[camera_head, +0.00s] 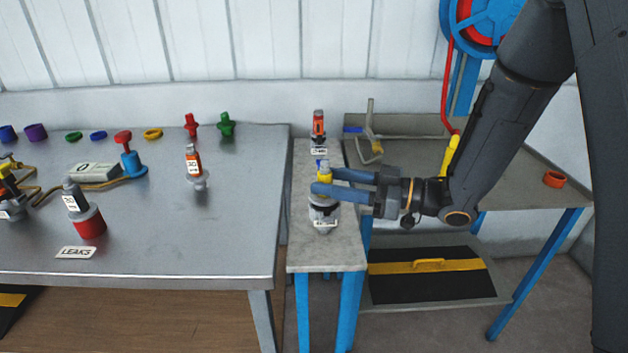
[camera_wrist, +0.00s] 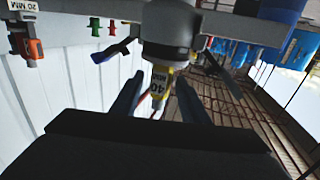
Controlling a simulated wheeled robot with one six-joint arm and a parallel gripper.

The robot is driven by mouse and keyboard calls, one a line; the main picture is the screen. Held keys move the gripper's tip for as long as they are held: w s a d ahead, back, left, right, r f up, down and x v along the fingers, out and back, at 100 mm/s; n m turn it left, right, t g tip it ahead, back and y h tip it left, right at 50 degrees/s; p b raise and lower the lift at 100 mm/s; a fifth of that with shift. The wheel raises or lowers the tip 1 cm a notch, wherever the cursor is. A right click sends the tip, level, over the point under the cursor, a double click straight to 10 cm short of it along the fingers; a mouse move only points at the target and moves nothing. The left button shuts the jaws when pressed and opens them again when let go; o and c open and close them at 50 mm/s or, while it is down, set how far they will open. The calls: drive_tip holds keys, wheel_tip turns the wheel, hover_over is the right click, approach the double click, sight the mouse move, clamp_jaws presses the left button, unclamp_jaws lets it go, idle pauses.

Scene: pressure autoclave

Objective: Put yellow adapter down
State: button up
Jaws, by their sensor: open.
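The yellow adapter (camera_head: 324,178) stands upright on the narrow grey side table (camera_head: 341,259), atop or joined to a wider dark and pale grey base. I cannot tell where one piece ends and the other begins. In the wrist view the yellow adapter (camera_wrist: 158,99) looks upside down and its label reads 40 MM. My gripper (camera_head: 325,181) is open, with one blue finger on each side of the adapter. In the wrist view my gripper (camera_wrist: 158,90) shows gaps between both fingers and the adapter.
An orange adapter (camera_head: 318,126) stands behind on the narrow table. The metal bench (camera_head: 150,235) at left holds a red-based adapter (camera_head: 90,222), another orange adapter (camera_head: 193,165) and several coloured fittings. A lower bench (camera_head: 480,180) lies under my arm, with an orange ring (camera_head: 554,179).

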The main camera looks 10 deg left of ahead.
drive_tip(key=d, duration=0.7)
drive_tip(key=w+d+f+m+t+h, duration=0.3)
drive_tip(key=w+d+m+t+h, duration=0.2)
drive_tip(key=w+d+t+h, duration=0.4)
drive_tip(key=d+f+m+g+h, duration=0.1)
drive_tip(key=d+f+m+h, duration=0.2)
drive_tip(key=d+m+h, duration=0.55)
drive_tip(key=s+d+f+m+g+h, duration=0.2)
drive_tip(key=s+d+g, duration=0.2)
drive_tip(key=s+d, duration=0.65)
drive_tip(key=s+a+m+g, duration=0.1)
drive_tip(key=s+a+g, duration=0.1)
drive_tip(key=s, duration=0.5)
drive_tip(key=s+a+m+g+y, duration=0.1)
drive_tip(key=s+m+g, duration=0.1)
drive_tip(key=s, duration=0.6)
drive_tip(key=shift+s+a+r+g+b, duration=0.15)
drive_tip(key=shift+a+r+g+b, duration=0.1)
drive_tip(key=shift+a+g+b, duration=0.3)
drive_tip(key=shift+d+y, duration=0.15)
drive_tip(key=shift+y, duration=0.1)
